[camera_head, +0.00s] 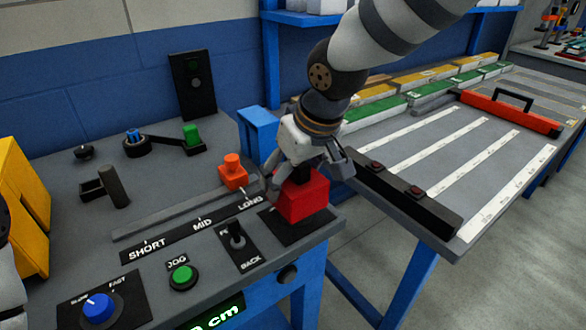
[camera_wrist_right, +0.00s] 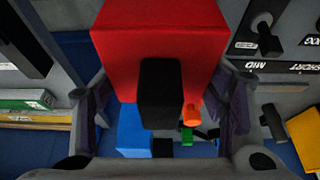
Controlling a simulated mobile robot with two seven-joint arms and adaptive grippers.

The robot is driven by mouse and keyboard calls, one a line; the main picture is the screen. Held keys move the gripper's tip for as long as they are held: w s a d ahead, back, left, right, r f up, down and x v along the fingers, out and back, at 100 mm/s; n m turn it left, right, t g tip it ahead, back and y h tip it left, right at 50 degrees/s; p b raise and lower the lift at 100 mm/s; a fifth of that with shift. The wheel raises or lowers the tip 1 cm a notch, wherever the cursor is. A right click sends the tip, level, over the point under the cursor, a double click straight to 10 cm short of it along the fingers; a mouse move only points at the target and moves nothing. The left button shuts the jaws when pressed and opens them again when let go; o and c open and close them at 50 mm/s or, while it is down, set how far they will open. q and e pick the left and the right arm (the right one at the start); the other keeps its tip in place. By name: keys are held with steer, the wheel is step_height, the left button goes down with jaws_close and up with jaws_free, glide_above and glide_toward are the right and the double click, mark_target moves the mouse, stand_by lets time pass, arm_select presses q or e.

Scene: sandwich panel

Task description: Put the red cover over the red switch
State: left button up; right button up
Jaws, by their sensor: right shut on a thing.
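The red cover (camera_head: 301,198) is a red box with a black handle on top. My right gripper (camera_head: 306,177) is shut on this handle from above. The cover is at the black plate (camera_head: 322,226) on the panel's right end; I cannot tell whether it touches the plate. In the right wrist view the red cover (camera_wrist_right: 160,40) fills the top middle, and its black handle (camera_wrist_right: 158,95) lies between the fingers of my right gripper (camera_wrist_right: 162,108). The red switch is not visible; the cover may hide it. My left gripper is out of view.
The panel holds an orange slider knob (camera_head: 233,170), a toggle (camera_head: 237,237), a green button (camera_head: 182,277) and a blue knob (camera_head: 98,307). A yellow box (camera_head: 24,205) stands at left. A grey table (camera_head: 455,155) is at right, across a gap.

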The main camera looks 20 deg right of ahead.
steer(key=shift+f, duration=0.1)
steer(key=shift+f, duration=1.45)
steer(key=o, duration=1.3)
step_height(320, 180, up, 9)
steer(key=shift+f, duration=0.2)
